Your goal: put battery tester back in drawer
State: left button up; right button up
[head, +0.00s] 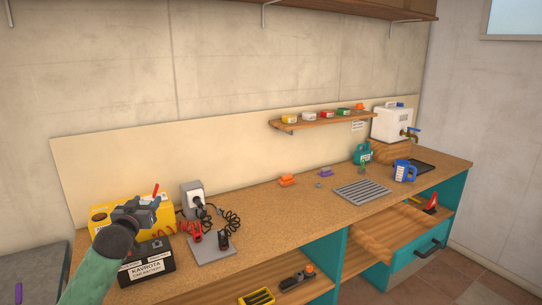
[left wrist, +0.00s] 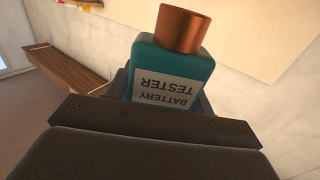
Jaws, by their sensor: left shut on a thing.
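In the left wrist view, the battery tester (left wrist: 170,75) is a teal block with a copper-coloured cap and a white label reading BATTERY TESTER, upside down in the picture. My left gripper (head: 142,212) is shut on it, above the left end of the bench in front of the yellow box. In the head view the tester is not clearly visible; the gripper and arm hide it. The teal drawer (head: 418,250) with a dark handle is at the right under the bench and looks pulled out, its wooden inside partly showing. My right gripper is not in view.
The yellow box (head: 103,216), a black battery (head: 148,266), a charger with cables (head: 193,195) and a grey plate (head: 212,248) crowd the bench's left end. The bench's middle is mostly clear.

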pick_arm(q)
jog(key=s+d+f+h, duration=0.1)
jog(key=s+d+f, duration=0.8)
jog(key=d, duration=0.4)
jog(key=s+d+f, duration=0.2)
jog(key=s+f, duration=0.3)
jog(key=f, duration=0.2)
jog(key=s+d+f, duration=0.3)
jog(key=s+f, duration=0.2)
jog(key=f, duration=0.3)
jog(key=shift+s+d+f, duration=0.25)
jog(key=shift+s+d, duration=0.05)
jog(key=shift+s, duration=0.1)
jog(key=shift+r, duration=0.1)
